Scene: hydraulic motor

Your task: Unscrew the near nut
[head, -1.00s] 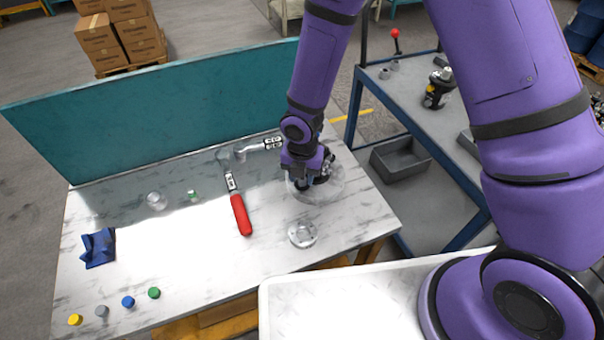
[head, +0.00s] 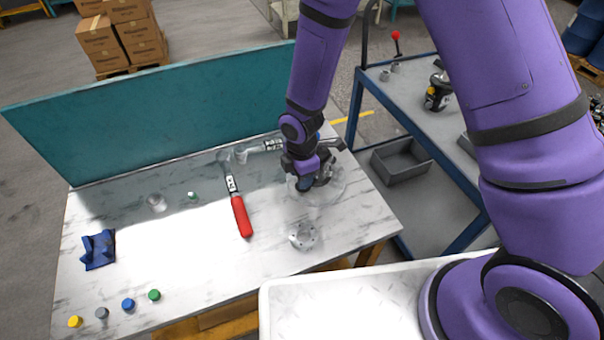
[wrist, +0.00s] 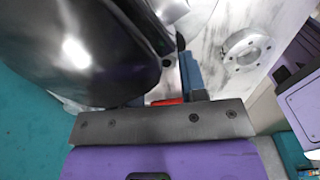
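My gripper (head: 308,184) points down over a clear round piece (head: 330,194) at the right of the marble-topped table (head: 185,255). The gripper and wrist hide most of what lies under them. I cannot make out the near nut in either view. In the wrist view a blue finger part (wrist: 190,74) shows beside a large glossy dark shape (wrist: 95,50) that fills the upper left. The frames do not show whether the fingers are open or shut on something.
A pale ring with holes (head: 303,236) lies near the front edge; it also shows in the wrist view (wrist: 246,49). A red-handled tool (head: 241,216) lies left of my gripper. A blue holder (head: 98,250) and several coloured caps (head: 128,302) are at left. A teal panel (head: 150,115) stands behind.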

